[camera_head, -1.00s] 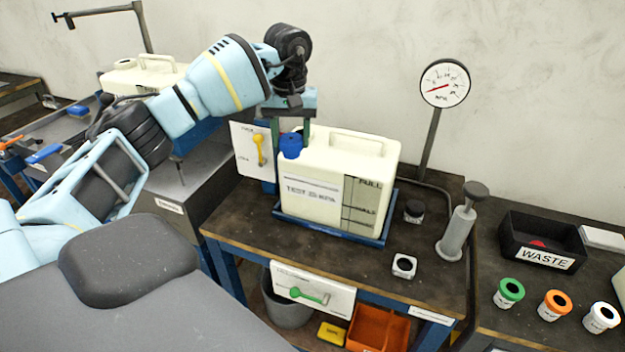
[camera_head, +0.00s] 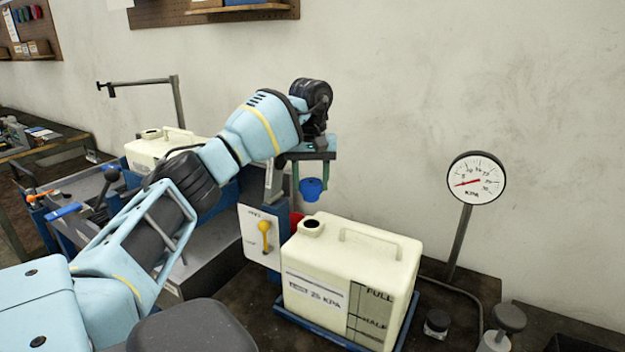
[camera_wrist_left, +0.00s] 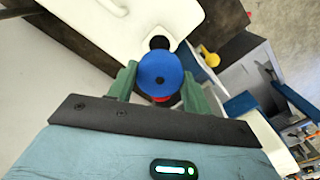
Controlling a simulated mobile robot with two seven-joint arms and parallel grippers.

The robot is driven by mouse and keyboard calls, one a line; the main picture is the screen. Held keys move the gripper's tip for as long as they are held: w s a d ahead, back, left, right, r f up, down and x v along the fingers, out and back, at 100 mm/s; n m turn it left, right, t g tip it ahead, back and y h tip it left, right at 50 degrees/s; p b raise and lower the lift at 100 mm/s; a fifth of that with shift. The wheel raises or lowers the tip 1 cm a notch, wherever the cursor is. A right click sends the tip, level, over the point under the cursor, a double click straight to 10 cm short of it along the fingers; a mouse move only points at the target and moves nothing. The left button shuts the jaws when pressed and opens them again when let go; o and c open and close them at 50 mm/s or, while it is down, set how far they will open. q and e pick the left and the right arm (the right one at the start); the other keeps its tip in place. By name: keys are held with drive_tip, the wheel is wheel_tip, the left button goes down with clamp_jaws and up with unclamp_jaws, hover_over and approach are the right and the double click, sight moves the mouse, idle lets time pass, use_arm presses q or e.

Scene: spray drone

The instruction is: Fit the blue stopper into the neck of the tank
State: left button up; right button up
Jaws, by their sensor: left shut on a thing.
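The blue stopper (camera_head: 312,188) is held between the green fingers of my left gripper (camera_head: 311,177), above the tank and apart from it. The cream tank (camera_head: 385,262) stands in a blue tray (camera_head: 318,331) on the bench. Its neck (camera_head: 312,226) is open and dark, below the stopper in the head view. In the left wrist view the stopper (camera_wrist_left: 160,73) sits between the fingertips (camera_wrist_left: 160,84), with the dark neck opening (camera_wrist_left: 160,42) partly showing beyond it. A bit of red shows under the stopper. My right gripper is not in view.
A pressure gauge (camera_head: 475,180) on a post stands right of the tank. A panel with a yellow lever (camera_head: 265,236) is at the tank's left. Another cream tank (camera_head: 165,147) stands behind my left arm. A small black-capped jar (camera_head: 437,323) and a grey pump (camera_head: 500,335) are at the right.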

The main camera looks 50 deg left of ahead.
sight(311, 200)
use_arm(q)
drive_tip(key=shift+r, duration=0.1)
drive_tip(key=shift+f, duration=0.45)
drive_tip(key=shift+f+b, duration=0.45)
drive_tip(key=shift+f, duration=2.1)
drive_tip(key=shift+f, duration=0.85)
